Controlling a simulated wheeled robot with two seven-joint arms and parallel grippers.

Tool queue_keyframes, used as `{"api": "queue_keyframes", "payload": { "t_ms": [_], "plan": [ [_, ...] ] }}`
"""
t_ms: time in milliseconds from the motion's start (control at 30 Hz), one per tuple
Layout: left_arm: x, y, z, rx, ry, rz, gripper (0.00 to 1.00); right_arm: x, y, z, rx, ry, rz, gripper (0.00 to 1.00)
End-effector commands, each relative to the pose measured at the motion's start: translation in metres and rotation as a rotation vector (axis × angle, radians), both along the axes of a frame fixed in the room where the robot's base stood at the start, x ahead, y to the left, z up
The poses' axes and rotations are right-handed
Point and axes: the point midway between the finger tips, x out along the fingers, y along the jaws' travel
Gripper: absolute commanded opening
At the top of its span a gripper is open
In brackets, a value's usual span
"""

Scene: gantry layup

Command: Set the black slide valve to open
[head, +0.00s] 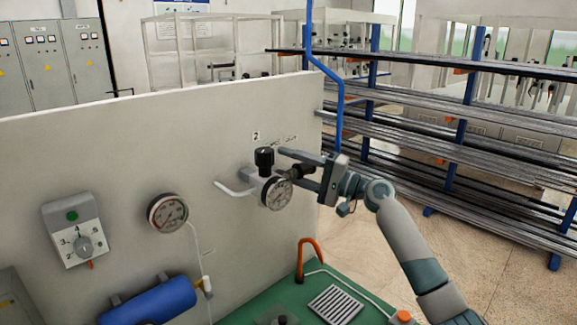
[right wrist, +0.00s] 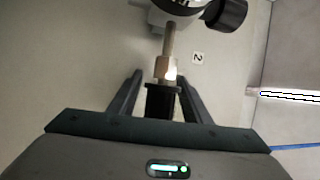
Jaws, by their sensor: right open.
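The black slide valve (head: 299,171) sticks out to the right of the regulator's gauge (head: 276,193) on the grey panel. In the right wrist view the black slide valve (right wrist: 162,100) sits behind a brass fitting (right wrist: 165,70) on a thin pipe. My right gripper (head: 288,168) is open, with one finger above the valve and one below in the head view. In the right wrist view its fingers (right wrist: 162,76) lie on either side of the valve, with gaps. Part of the valve is hidden by the gripper. My left gripper is not in view.
A black knob (head: 265,156) tops the regulator, close to the upper finger. A second gauge (head: 168,213), a switch box (head: 75,232) and a blue cylinder (head: 150,302) are further left. A rack of bars (head: 440,130) stands behind.

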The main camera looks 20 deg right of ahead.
Motion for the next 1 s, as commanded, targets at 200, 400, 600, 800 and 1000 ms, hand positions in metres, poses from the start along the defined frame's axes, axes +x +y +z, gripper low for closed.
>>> {"api": "queue_keyframes", "payload": {
  "t_ms": [200,400,600,800,1000],
  "plan": [
    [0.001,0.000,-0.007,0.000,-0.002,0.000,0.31,-0.007,-0.007,-0.003,-0.001,-0.002,-0.001,0.44],
    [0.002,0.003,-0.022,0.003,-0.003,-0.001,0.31,-0.027,-0.025,-0.010,-0.003,0.000,-0.003,0.44],
    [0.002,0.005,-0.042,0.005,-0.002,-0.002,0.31,-0.056,-0.050,-0.018,-0.003,0.000,-0.003,0.44],
    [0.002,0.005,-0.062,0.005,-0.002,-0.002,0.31,-0.086,-0.076,-0.025,-0.004,0.002,-0.001,0.44],
    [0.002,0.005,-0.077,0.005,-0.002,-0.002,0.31,-0.111,-0.098,-0.028,-0.002,0.001,0.001,0.44]
  ]
}}
